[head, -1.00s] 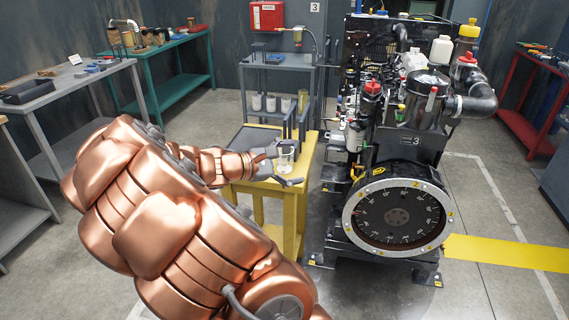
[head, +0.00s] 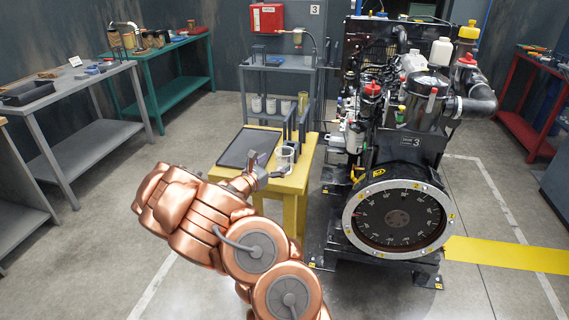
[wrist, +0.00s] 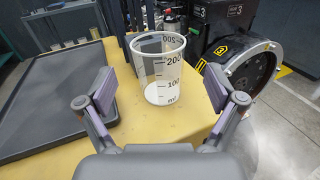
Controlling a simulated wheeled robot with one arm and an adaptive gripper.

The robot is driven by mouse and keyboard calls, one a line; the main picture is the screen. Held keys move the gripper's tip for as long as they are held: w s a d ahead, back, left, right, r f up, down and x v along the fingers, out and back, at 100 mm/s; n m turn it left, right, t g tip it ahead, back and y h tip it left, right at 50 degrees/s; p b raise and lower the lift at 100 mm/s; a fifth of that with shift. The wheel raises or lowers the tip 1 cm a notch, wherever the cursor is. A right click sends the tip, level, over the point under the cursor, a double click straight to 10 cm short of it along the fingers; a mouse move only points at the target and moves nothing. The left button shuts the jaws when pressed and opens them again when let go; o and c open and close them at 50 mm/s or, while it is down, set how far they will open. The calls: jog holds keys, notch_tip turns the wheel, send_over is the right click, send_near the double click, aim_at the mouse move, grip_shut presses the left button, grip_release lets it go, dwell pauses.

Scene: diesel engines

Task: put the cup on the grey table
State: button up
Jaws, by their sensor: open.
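The cup is a clear measuring cup (head: 287,157) with dark scale marks, standing upright on the yellow table (head: 291,186). In the wrist view the cup (wrist: 165,68) stands ahead of my gripper (wrist: 163,100), roughly centred between the open fingers and beyond their tips. Nothing is between the fingers. In the head view my gripper (head: 265,172) is low beside the cup, on its near left side. A grey table (head: 82,88) stands at the far left with a dark tray and small parts on it.
A black tray (head: 248,148) lies left of the cup, and tall dark parts (head: 303,124) stand behind it. The diesel engine (head: 398,170) is close on the right. A grey shelf (head: 281,84) and a green table (head: 186,72) stand behind. Floor is clear between the grey and yellow tables.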

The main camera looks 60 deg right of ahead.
aim_at(289, 150)
jog(key=d, duration=0.1)
jog(key=d+p, duration=0.1)
jog(key=d, duration=0.1)
jog(key=d+p, duration=0.1)
jog(key=d, duration=0.1)
jog(key=shift+r, duration=0.25)
jog(key=shift+d, duration=0.75)
jog(key=shift+c, duration=0.4)
jog(key=c, duration=1.3)
